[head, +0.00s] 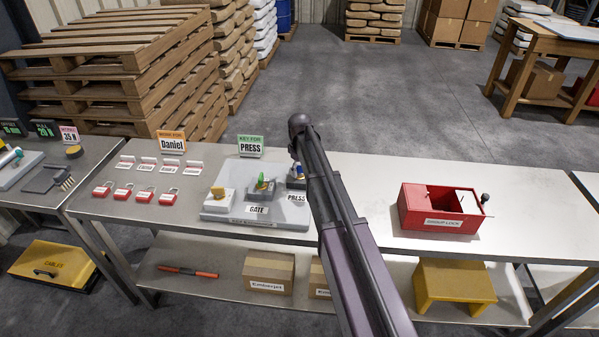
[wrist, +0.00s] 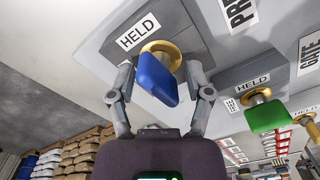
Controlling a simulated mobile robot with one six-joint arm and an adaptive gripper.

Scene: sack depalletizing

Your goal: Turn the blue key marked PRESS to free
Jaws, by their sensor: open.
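In the wrist view the blue key (wrist: 157,78) sits in a brass collar on a grey switch block. A HELD label (wrist: 131,36) is beside the collar, and a partly cut-off label starting "PR" (wrist: 238,12) is on the plate. My gripper (wrist: 160,72) is open, with one finger on each side of the blue key and visible gaps between them. In the head view my arm partly hides the PRESS switch, and its PRESS label (head: 297,198) shows beside the arm. My fingers are not clear there.
The grey key panel (head: 285,222) also carries a green key (head: 263,184) at GATE and a yellow key (head: 218,192). Red padlocks (head: 135,192) lie to the left. A red group lock box (head: 440,208) stands to the right. Bare tabletop lies between panel and box.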

